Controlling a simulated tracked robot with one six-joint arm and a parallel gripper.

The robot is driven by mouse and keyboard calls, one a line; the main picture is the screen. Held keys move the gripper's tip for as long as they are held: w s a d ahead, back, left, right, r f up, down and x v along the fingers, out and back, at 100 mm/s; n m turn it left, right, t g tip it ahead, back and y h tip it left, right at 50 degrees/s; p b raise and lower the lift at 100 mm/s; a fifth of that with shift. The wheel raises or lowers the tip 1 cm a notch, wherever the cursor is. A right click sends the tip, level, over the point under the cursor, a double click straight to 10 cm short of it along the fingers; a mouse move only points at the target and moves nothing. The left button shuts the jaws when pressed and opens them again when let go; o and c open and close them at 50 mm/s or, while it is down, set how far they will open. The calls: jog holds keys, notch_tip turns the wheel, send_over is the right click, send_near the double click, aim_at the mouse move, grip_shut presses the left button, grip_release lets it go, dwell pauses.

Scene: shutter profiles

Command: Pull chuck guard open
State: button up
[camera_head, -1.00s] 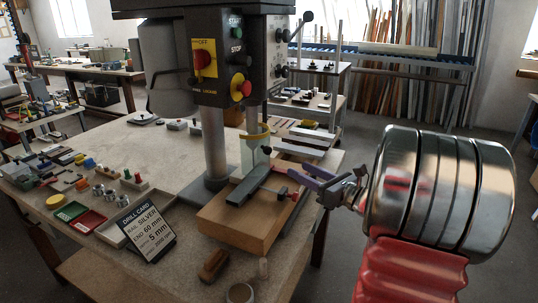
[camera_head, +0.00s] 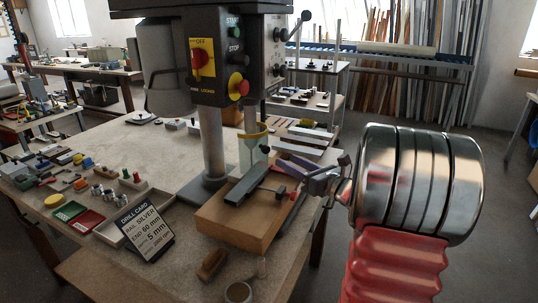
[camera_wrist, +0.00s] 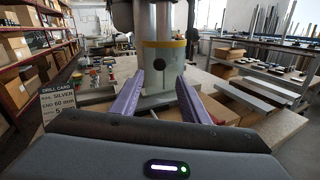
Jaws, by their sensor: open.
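The chuck guard (camera_head: 253,148) is a clear, greenish shield with a yellow rim. It hangs below the drill press head, beside the column. In the wrist view the guard (camera_wrist: 163,66) fills the gap ahead, with its yellow band on top. My gripper (camera_head: 280,160) is just to the right of the guard. In the wrist view my gripper (camera_wrist: 160,82) has its two purple fingers spread apart, with nothing between the tips that I can see gripped. Whether a fingertip touches the guard cannot be told.
A dark rail (camera_head: 246,184) lies on a wooden block (camera_head: 240,222) under the guard, with a clamp beside it. The drill card (camera_head: 146,232) stands at front left. The drill press head (camera_head: 217,60) is above. Grey bars (camera_wrist: 240,92) lie to the right in the wrist view.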

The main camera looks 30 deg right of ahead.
aim_at(266, 151)
jog(key=w, duration=0.6)
jog(key=w+a, duration=0.1)
jog(key=w, duration=0.1)
jog(key=shift+w+a, duration=0.1)
jog(key=shift+w, duration=0.3)
jog(key=shift+c, duration=0.3)
grip_shut()
jog(key=shift+a, duration=0.35)
jog(key=shift+d, duration=0.15)
